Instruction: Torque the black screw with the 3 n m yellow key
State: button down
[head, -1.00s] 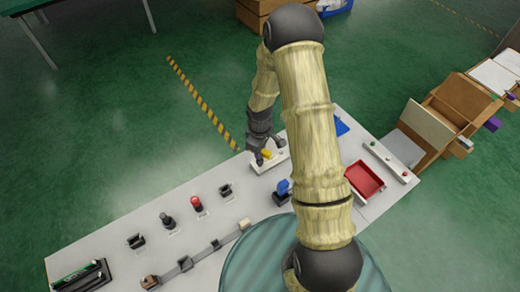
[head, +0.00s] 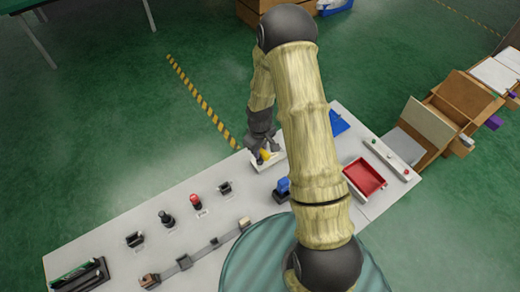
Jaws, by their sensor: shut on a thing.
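My gripper (head: 264,152) is at the far side of the long grey table (head: 205,202), just above a white bar-like block (head: 277,164). It is shut on the small yellow key (head: 266,156), which shows between and below the fingers. I cannot tell whether the key touches the block or is above it. I cannot make out the black screw; it may be hidden by the gripper or too small to see.
A red tray (head: 364,192) and a white strip with coloured dots (head: 391,158) are at the right. A blue fixture (head: 283,188) stands nearer. A red button (head: 195,201) and a black knob (head: 167,217) stand to the left. My arm hides part of the table.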

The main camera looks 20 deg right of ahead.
jog(key=shift+r+p, duration=1.85)
jog(key=shift+r, duration=0.7)
